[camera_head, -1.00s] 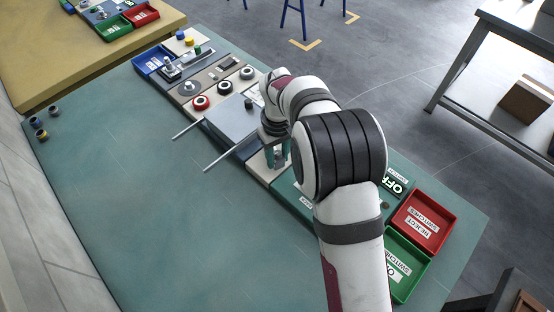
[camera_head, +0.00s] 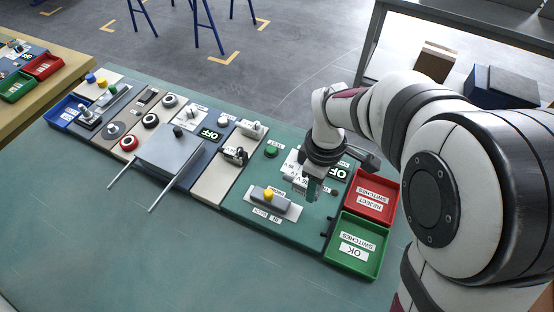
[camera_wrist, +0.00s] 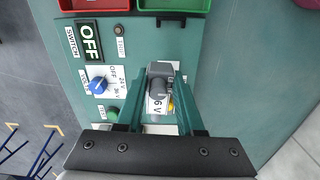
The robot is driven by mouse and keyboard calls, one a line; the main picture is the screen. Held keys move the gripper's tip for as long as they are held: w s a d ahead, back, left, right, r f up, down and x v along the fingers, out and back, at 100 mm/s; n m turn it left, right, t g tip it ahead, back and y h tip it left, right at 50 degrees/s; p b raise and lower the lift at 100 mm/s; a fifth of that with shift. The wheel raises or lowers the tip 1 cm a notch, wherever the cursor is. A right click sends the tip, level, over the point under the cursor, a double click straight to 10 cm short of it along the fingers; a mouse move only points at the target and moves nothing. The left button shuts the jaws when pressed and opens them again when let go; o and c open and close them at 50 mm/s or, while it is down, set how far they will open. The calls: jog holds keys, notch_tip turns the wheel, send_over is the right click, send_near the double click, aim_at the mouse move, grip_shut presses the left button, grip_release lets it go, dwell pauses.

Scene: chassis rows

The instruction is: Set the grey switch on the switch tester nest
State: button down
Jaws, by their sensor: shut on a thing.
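My gripper (camera_head: 313,190) is over the right part of the green tester panel (camera_head: 244,214). In the wrist view my gripper (camera_wrist: 160,98) is shut on the grey switch (camera_wrist: 158,78), which sits between its fingers. Whether the switch touches the panel cannot be told, and the nest is not clearly visible behind switch and fingers. The tester's OFF display (camera_wrist: 89,42) and blue knob (camera_wrist: 98,85) are to the left. A grey block with a yellow knob (camera_head: 268,195) sits on the panel.
A red reject tray (camera_head: 373,195) and a green OK tray (camera_head: 356,245) stand right of the panel. A green button (camera_head: 271,151) is on it. A grey box with two rods (camera_head: 172,150) stands to the left. The front table is clear.

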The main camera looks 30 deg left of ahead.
jog(key=shift+n, duration=0.4)
jog(key=shift+s+d+f, duration=0.3)
jog(key=shift+d+f, duration=0.4)
jog(key=shift+f, duration=0.8)
jog(key=shift+s+d+f, duration=0.3)
jog(key=shift+d+f, duration=0.35)
jog(key=shift+f, duration=0.85)
jog(key=shift+s+d+f, duration=0.3)
jog(key=shift+d+f, duration=0.4)
jog(key=shift+f, duration=0.8)
jog(key=shift+c, duration=2.3)
grip_release()
jog(key=shift+r, duration=0.1)
notch_tip(320, 180, up, 16)
